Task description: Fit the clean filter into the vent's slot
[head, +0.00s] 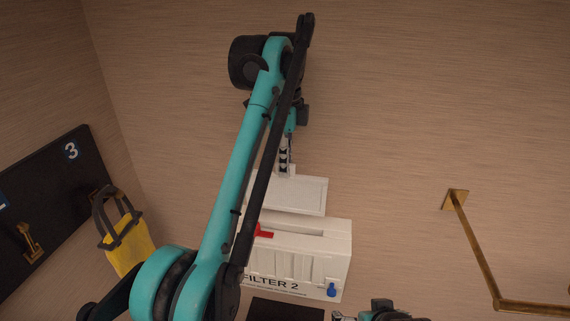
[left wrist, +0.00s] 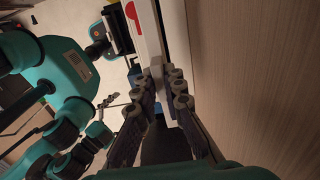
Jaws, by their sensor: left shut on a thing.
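The clean filter (head: 300,195) is a flat white framed panel, upright above the vent. The vent (head: 310,240) is a white box marked FILTER 2 on the wall, with a long slot (head: 312,222) in its top. The filter's lower edge is close to the slot; I cannot tell whether it has entered. My left gripper (head: 285,150) is above the filter, shut on its upper tab. The left wrist view shows the fingers (left wrist: 170,82) closed on a pale tab. My right gripper shows only partly at the bottom of the head view (head: 345,316); its jaws are unclear.
The vent has a red lever (head: 264,231) and a blue knob (head: 331,290). A brass rail (head: 474,250) is on the wall at right. A dark hook board (head: 45,205) and a yellow bag (head: 128,247) are at left. The wall above the vent is bare.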

